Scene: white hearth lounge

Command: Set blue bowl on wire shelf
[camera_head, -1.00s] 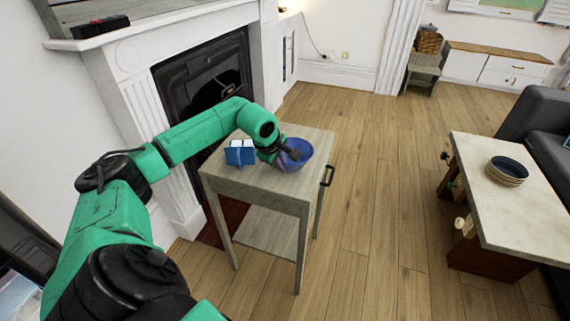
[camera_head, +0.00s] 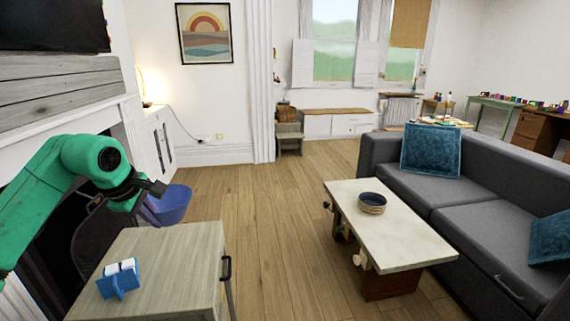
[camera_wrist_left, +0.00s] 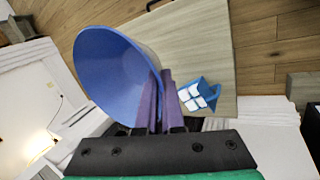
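The blue bowl (camera_head: 173,205) is held tilted in the air above the far edge of a small grey wooden side table (camera_head: 155,255). My left gripper (camera_head: 152,205) is shut on the bowl's wall. In the left wrist view the bowl (camera_wrist_left: 110,65) tips to the left, with its rim side at the fingers of the gripper (camera_wrist_left: 163,80). The side table top shows below it (camera_wrist_left: 190,45). My right gripper is out of view. I see no wire shelf in these views.
A blue-and-white object (camera_head: 119,280) stands on the side table. A fireplace is at the left. A coffee table (camera_head: 400,235) with stacked dark bowls (camera_head: 372,202) stands at the right, before a grey sofa (camera_head: 450,190). The wooden floor (camera_head: 270,220) between is clear.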

